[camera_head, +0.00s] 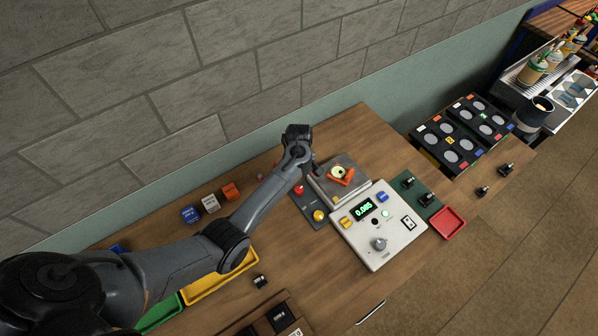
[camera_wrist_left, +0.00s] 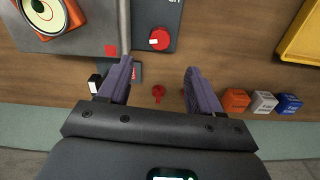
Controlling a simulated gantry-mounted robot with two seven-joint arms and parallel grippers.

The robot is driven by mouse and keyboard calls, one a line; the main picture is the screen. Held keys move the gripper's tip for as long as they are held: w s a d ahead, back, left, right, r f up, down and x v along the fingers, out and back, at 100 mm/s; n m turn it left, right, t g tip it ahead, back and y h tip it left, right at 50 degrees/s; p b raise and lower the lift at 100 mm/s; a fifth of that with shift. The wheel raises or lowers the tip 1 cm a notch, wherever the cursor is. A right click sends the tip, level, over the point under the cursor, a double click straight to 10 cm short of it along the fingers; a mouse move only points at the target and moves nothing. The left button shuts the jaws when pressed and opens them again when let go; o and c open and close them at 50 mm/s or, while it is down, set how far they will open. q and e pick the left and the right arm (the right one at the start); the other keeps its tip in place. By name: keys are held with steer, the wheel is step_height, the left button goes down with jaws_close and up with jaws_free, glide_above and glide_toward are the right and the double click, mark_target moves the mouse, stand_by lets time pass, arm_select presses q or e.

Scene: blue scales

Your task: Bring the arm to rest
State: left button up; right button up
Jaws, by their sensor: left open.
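My left arm reaches in from the left in the head view. Its gripper shows in the left wrist view (camera_wrist_left: 160,78), with two purple-grey fingers spread wide and nothing between their tips. It hangs over the wooden table behind the scale, toward the wall. The white scale (camera_head: 405,236) has a lit green display reading about 0.085. An orange piece with a pale round item (camera_head: 338,174) rests on its grey weighing plate (camera_head: 354,197); both show at the upper left of the wrist view. My right gripper is not in view.
Blue (camera_head: 190,214), white (camera_head: 210,203) and orange (camera_head: 230,191) cubes stand left of the gripper. A small red object (camera_wrist_left: 158,92) lies below the fingers. A dark panel with a red knob (camera_wrist_left: 159,39) adjoins the scale. A red tray (camera_head: 448,222) sits right.

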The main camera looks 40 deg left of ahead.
arm_select(q)
steer(key=s+d+r+m+t+p, duration=0.1)
steer(key=s+d+r+m, duration=0.3)
steer(key=s, duration=0.5)
steer(key=s+d+r+m+t+p, duration=0.1)
steer(key=s+d+r+m, duration=0.4)
steer(key=s, duration=0.5)
steer(key=s+d+r+m+t+p, duration=0.1)
steer(key=s+d+r+m+p, duration=0.1)
steer(key=s+d+r+m, duration=0.2)
steer(key=s+m, duration=0.3)
steer(key=s, duration=0.2)
steer(key=shift+s+d+r+t, duration=0.15)
steer(key=shift+s+d+t, duration=0.05)
steer(key=shift+s+t, duration=0.1)
